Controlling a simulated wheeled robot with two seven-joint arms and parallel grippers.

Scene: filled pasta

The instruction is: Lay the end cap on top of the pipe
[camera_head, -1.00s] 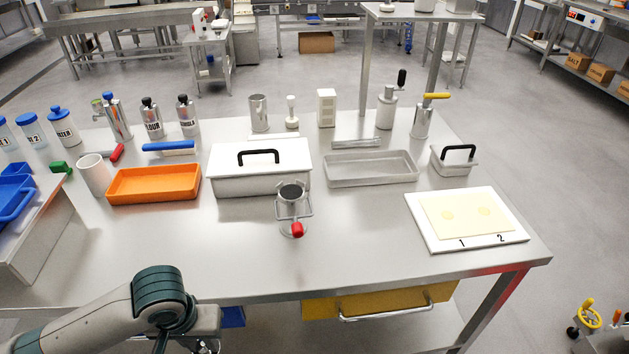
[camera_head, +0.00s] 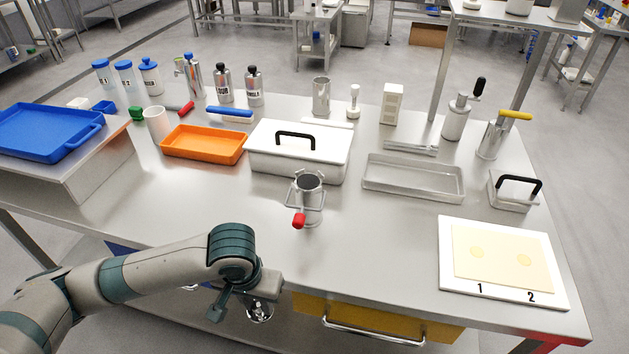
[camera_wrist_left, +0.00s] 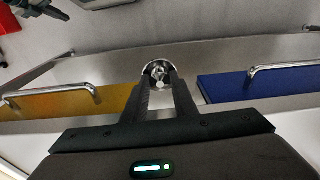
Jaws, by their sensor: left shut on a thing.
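The pipe (camera_head: 312,213) stands upright near the middle of the steel table, with a dark round top. A wire clamp with a red knob (camera_head: 299,221) sits around or against it; which one is hard to tell. My left gripper (camera_head: 258,300) is in front of the table's front edge, nearer to me than the pipe. It is shut on a small shiny round metal piece, which looks like the end cap (camera_head: 260,312). In the left wrist view the end cap (camera_wrist_left: 157,71) shows between the fingertips (camera_wrist_left: 160,85). My right gripper is not in view.
Behind the pipe is a white lidded box (camera_head: 297,160), with an orange tray (camera_head: 203,157) left of it and a metal tray (camera_head: 413,190) right of it. A white board (camera_head: 505,292) lies at the right. The table front around the pipe is clear.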

